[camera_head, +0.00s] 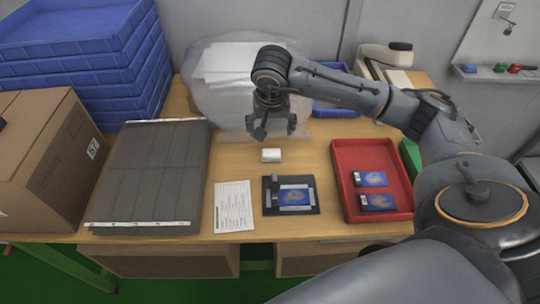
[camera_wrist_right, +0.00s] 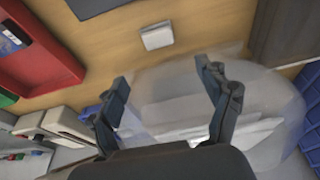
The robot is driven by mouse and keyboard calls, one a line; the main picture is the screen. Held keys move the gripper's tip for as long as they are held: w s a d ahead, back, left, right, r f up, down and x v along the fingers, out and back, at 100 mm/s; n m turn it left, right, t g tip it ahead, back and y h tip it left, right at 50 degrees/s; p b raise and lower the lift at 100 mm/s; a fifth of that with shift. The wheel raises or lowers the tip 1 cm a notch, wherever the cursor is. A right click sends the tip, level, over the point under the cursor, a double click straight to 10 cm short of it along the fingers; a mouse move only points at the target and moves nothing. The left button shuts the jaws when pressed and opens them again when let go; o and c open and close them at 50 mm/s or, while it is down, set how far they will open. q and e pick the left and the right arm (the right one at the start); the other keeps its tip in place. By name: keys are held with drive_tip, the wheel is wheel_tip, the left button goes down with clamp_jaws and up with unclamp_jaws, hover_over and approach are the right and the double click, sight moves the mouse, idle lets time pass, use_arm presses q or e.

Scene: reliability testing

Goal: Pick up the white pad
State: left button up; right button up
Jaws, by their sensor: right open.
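A small white pad (camera_head: 271,155) lies on the wooden table, behind a dark fixture. It also shows in the right wrist view (camera_wrist_right: 157,36), near the top middle. My right gripper (camera_head: 274,131) hangs above the table, just behind and above the pad, not touching it. In the right wrist view its two fingers (camera_wrist_right: 165,83) are spread apart with nothing between them, and the pad lies beyond the fingertips. My left gripper is not in view.
A dark fixture (camera_head: 307,209) holds a blue card. A red tray (camera_head: 343,184) with two similar items stands to the right. A paper sheet (camera_head: 234,220) and grey panel (camera_head: 150,212) lie left. A clear bag with white contents (camera_head: 207,101) lies at the back.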

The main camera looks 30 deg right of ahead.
drive_tip(key=b, duration=0.3)
hover_over(271, 152)
drive_tip(key=s, duration=0.1)
drive_tip(key=f, duration=0.4)
drive_tip(key=a+f, duration=0.1)
drive_tip(key=f, duration=0.1)
drive_tip(key=shift+f, duration=0.2)
drive_tip(key=b+x, duration=0.2)
drive_tip(key=x, duration=0.1)
drive_tip(key=b+x, duration=0.1)
drive_tip(key=x, duration=0.1)
drive_tip(key=shift+s+f, duration=0.2)
drive_tip(key=shift+s, duration=0.05)
drive_tip(key=shift+r, duration=0.1)
drive_tip(key=c, duration=1.1)
